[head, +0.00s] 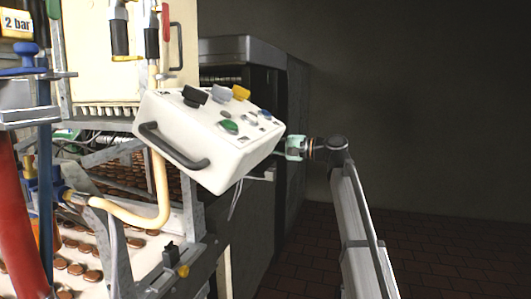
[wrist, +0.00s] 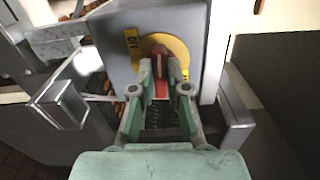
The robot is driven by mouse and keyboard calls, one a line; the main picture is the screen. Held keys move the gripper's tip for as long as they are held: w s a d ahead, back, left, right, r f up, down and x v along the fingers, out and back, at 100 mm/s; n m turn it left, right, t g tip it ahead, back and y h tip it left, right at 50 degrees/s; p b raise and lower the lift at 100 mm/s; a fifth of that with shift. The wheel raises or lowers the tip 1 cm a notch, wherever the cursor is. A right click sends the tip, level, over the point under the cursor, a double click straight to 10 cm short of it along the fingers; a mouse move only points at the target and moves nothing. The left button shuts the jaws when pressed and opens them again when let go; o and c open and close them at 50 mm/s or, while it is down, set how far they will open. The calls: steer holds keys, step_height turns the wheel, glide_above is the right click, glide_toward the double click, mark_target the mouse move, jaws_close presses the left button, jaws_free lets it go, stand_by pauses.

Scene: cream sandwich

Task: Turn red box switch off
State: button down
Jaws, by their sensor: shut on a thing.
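In the wrist view, a red switch knob (wrist: 159,66) sits on a round yellow disc (wrist: 181,50) on the grey face of a box (wrist: 198,25). The knob stands about upright in the picture. My pale green gripper (wrist: 163,76) is shut on the knob, one finger on each side. A small yellow label (wrist: 132,43) with dark letters is at the disc's upper left; I cannot read it surely. In the head view, my gripper (head: 295,148) is at the right of the white control box, and the red switch is hidden there.
The white control panel (head: 213,135) with a black handle (head: 174,147) stands left of my gripper. A metal bracket (wrist: 62,100) juts out at the left in the wrist view. Trays of brown biscuits (head: 85,262) lie lower left. The floor (head: 455,248) at the right is clear.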

steer(key=shift+n, duration=0.5)
steer(key=c, duration=1.2)
jaws_free()
steer(key=shift+o, duration=0.2)
steer(key=shift+d, duration=0.1)
steer(key=v, duration=1.1)
steer(key=shift+d, duration=0.35)
steer(key=shift+s, duration=0.1)
